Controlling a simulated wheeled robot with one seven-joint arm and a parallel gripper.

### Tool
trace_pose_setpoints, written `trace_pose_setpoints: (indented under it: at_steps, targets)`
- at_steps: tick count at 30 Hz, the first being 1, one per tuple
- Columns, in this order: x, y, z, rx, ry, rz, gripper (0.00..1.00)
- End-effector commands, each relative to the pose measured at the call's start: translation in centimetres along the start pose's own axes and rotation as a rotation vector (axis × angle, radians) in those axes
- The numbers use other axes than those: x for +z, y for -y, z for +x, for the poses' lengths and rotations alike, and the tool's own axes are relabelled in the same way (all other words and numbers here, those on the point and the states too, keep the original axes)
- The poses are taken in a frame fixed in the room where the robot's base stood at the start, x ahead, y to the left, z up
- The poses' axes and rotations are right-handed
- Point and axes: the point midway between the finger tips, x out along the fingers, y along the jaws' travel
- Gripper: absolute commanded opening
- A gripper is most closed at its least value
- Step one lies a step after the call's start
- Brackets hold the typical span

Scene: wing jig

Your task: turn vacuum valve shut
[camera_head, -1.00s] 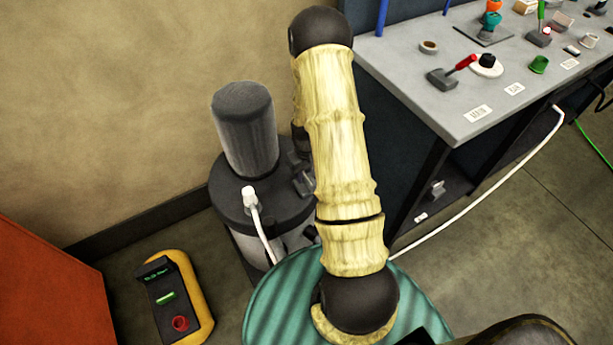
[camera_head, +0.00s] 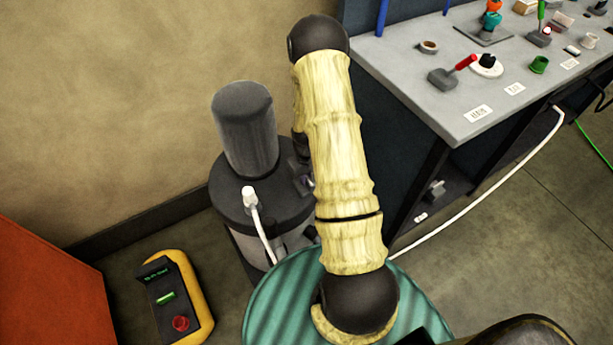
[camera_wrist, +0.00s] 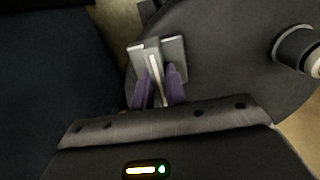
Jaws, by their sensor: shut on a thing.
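A dark round vacuum unit (camera_head: 232,207) with a grey cylinder (camera_head: 246,130) on top stands on the floor against the wall. My gripper (camera_wrist: 160,62) reaches its top right side. In the wrist view its grey pads are shut on a thin pale strip, which looks like the valve handle (camera_wrist: 156,68). The dark round top (camera_wrist: 215,60) of the unit lies behind the pads. In the head view my arm hides most of the gripper and the valve, so the valve's angle cannot be told there.
A white hose plug (camera_head: 249,195) sits on the unit's left front. A grey workbench (camera_head: 440,100) with small parts is at right. A yellow-edged device (camera_head: 178,300) with green and red buttons lies at lower left, beside an orange panel (camera_head: 45,290).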

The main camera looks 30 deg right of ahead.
Motion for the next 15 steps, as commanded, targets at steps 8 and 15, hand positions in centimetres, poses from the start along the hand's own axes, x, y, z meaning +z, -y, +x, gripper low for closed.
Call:
trace_pose_setpoints:
  at_steps: [8, 15]
  targets:
    - [0.01, -0.06, -0.03, 0.001, 0.0, 0.088, 0.0]
    - [0.01, -0.05, -0.04, 0.001, 0.0, 0.251, 0.0]
